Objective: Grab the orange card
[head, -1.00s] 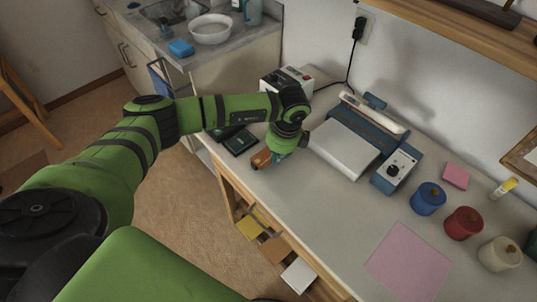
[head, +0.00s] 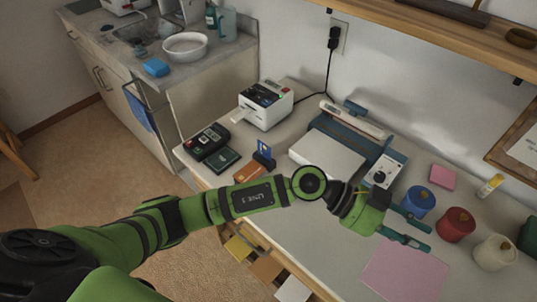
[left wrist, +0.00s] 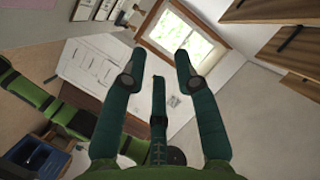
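The orange card (head: 249,172) lies on the table near its front edge, next to a blue card (head: 263,149) standing in a small dark holder. My left arm passes in front of it, close below it in the head view. My left gripper (head: 422,238) is well to the right of the card, above the table near the pink sheet. Its fingers are spread and empty; the left wrist view shows them apart (left wrist: 157,68) with nothing between them. The card cannot be made out in the left wrist view. My right gripper is not in view.
A label printer (head: 265,104), a black card terminal (head: 206,141) and a dark green pad (head: 223,159) stand near the card. A laminator (head: 330,150) is right of it. Blue (head: 420,201), red (head: 456,224) and cream (head: 495,252) pots stand near my gripper. Below is an open drawer.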

